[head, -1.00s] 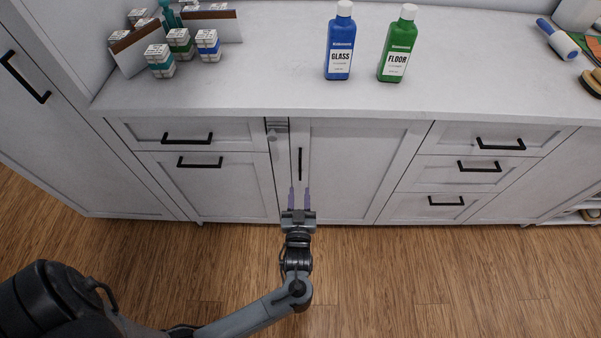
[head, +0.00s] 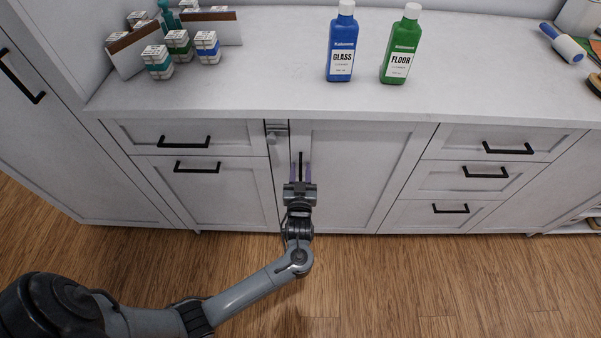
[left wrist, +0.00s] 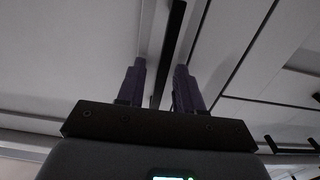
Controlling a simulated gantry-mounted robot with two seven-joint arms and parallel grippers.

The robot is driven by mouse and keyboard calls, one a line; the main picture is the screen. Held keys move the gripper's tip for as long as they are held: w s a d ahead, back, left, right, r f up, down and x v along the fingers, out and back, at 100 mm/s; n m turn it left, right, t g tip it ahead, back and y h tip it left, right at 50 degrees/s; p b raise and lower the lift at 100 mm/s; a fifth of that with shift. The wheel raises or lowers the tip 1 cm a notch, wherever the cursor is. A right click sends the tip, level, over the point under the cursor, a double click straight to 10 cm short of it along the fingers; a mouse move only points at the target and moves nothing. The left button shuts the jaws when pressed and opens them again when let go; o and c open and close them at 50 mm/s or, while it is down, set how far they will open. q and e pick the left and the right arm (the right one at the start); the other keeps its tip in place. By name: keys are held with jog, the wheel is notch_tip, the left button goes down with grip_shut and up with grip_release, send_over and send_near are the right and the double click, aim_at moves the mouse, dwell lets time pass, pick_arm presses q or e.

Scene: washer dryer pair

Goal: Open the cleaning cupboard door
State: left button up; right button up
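The cleaning cupboard door (head: 350,172) is a shut, pale panelled door below the counter, between the left drawers and the right drawer stack. Its upright black handle (head: 301,158) is near the door's left edge; it also shows as a dark bar in the left wrist view (left wrist: 173,45). My left gripper (head: 300,172) is at the handle's lower part. Its two purple fingers (left wrist: 160,85) are open, one on each side of the handle's line, with gaps between fingers and bar. Whether the bar lies fully between the fingertips is hard to tell. My right gripper is not in view.
A blue glass cleaner bottle (head: 341,45) and a green floor cleaner bottle (head: 400,48) stand on the counter (head: 270,80). Small boxes (head: 158,62) stand at the left. Drawers with black handles flank the door. The wooden floor (head: 420,280) in front is clear.

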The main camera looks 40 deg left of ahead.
pick_arm(q)
grip_shut()
jog(key=shift+s, duration=0.1)
dwell(0.3)
